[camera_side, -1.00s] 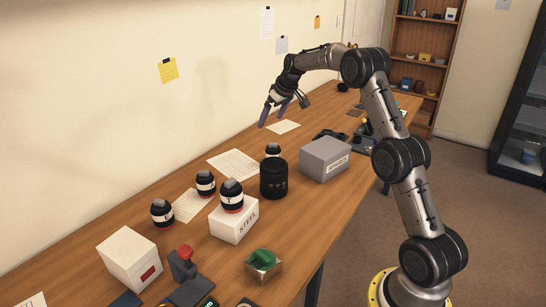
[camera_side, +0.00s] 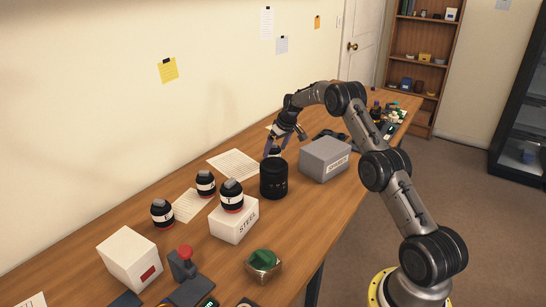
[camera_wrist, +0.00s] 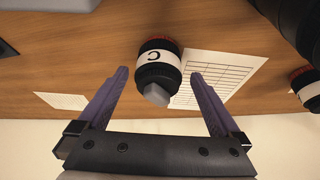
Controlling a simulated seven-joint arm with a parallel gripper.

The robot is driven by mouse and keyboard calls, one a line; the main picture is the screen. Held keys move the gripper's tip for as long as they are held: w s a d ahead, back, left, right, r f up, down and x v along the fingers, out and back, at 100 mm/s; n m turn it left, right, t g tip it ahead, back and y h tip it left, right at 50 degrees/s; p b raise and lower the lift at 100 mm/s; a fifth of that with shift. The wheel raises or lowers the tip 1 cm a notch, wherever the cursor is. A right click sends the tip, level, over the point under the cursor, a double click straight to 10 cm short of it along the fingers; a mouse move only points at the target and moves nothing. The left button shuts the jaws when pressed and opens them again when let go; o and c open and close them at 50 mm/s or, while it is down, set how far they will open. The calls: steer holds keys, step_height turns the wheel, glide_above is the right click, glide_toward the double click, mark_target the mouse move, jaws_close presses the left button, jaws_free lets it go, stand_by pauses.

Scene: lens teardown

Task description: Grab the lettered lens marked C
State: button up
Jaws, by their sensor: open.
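The lens marked C (camera_wrist: 157,65) is black with a white band, a red ring and a grey tip. In the wrist view it stands on the table between my gripper's two open fingers, a little beyond the fingertips. My gripper (camera_wrist: 160,74) is open and empty, with purple fingers. In the side view my gripper (camera_side: 275,145) is low over the table behind the black cylinder, and the C lens is mostly hidden there. Other similar lenses stand to the left: one on the table (camera_side: 162,213), one on a paper (camera_side: 205,183), and one on the STEEL box (camera_side: 232,196).
The large black cylinder (camera_side: 273,180) stands close in front of the C lens. A grey box (camera_side: 325,159) is to its right. The white STEEL box (camera_side: 234,224) is to its left. A printed sheet (camera_wrist: 218,78) lies beside the lens. The wall runs behind the table.

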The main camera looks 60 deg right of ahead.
mark_target(273, 155)
steer(key=shift+x, duration=2.15)
steer(key=shift+d, duration=0.1)
jaws_close()
steer(key=shift+r, duration=0.2)
